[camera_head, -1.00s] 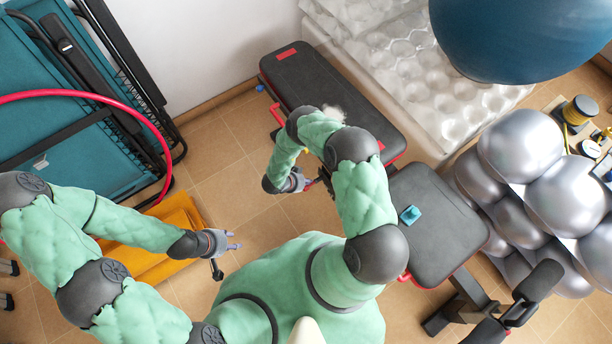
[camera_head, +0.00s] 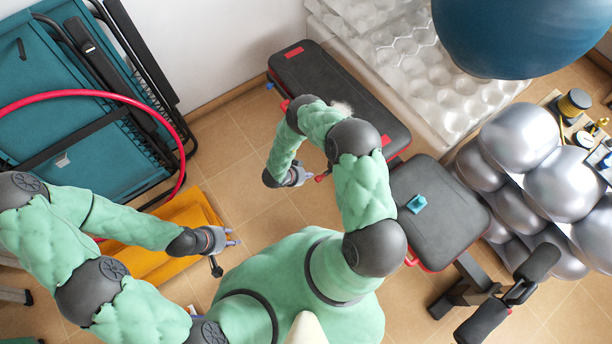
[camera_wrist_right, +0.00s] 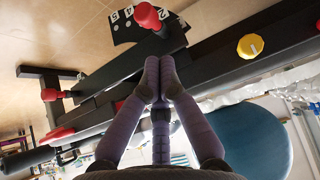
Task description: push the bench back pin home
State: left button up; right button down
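The black bench has a long back pad (camera_head: 340,95) and a seat pad (camera_head: 437,215). A red knob (camera_head: 322,177) sticks out from under the back pad in the head view. My right gripper (camera_head: 306,178) is just left of that knob. In the right wrist view my right gripper (camera_wrist_right: 159,62) has its fingertips together with nothing seen between them, in front of the dark bench frame (camera_wrist_right: 215,60). A red-headed pin (camera_wrist_right: 148,16) stands beyond the tips by a numbered plate (camera_wrist_right: 124,28). I cannot tell how deep it sits. My left gripper (camera_head: 235,238) is empty, fingers apart.
A second red knob (camera_wrist_right: 50,95) and a yellow knob (camera_wrist_right: 250,46) sit on the frame. A blue object (camera_head: 416,203) lies on the seat. An orange mat (camera_head: 180,235) and a pink hoop (camera_head: 150,119) are at left. Silver balls (camera_head: 565,185) stand at right.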

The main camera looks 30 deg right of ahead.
pick_arm(q)
jog(key=shift+a+r, duration=0.4)
jog(key=shift+a, duration=0.05)
pick_arm(e)
jog(key=shift+a+r, duration=0.4)
jog(key=shift+r, duration=0.05)
